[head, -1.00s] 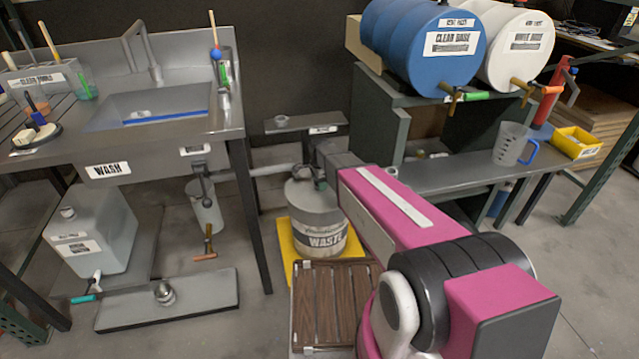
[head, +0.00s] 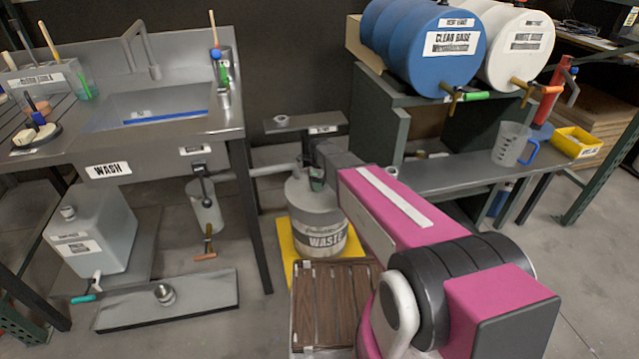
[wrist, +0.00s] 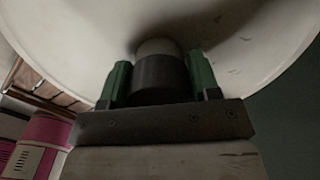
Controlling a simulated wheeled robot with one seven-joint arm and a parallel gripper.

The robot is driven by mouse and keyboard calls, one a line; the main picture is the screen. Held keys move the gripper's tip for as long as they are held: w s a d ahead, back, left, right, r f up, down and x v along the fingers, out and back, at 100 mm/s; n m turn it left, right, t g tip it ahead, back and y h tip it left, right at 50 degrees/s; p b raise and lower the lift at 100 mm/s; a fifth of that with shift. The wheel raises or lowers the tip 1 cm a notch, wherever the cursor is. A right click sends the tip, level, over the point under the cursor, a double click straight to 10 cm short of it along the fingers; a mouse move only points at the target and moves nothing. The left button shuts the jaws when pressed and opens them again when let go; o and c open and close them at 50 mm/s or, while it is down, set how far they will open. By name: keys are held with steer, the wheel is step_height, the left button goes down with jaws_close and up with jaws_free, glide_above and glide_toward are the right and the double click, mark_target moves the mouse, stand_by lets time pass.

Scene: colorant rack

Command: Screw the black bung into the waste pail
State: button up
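The waste pail (head: 318,225) is a grey-white drum with a "WASTE" label, standing in the middle of the head view. Its pale top fills much of the wrist view (wrist: 70,40). The black bung (wrist: 160,80) is a short dark cylinder between the green fingertips of my gripper (wrist: 160,85), with a finger against each side. A lighter grey round part shows at the bung's far end, against the pail's top. I cannot tell how deep the bung sits. In the head view my gripper (head: 317,180) is over the pail's top, and my arm hides part of it.
The pail stands on a yellow base (head: 287,240), with a brown slatted platform (head: 325,320) in front. The sink bench (head: 180,135) is at left. A grey rack (head: 400,140) carrying drums is at right. A small shelf (head: 300,124) is behind the pail.

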steer(key=shift+o, duration=1)
steer(key=n, duration=0.9)
steer(key=shift+n, duration=0.3)
steer(key=n, duration=0.4)
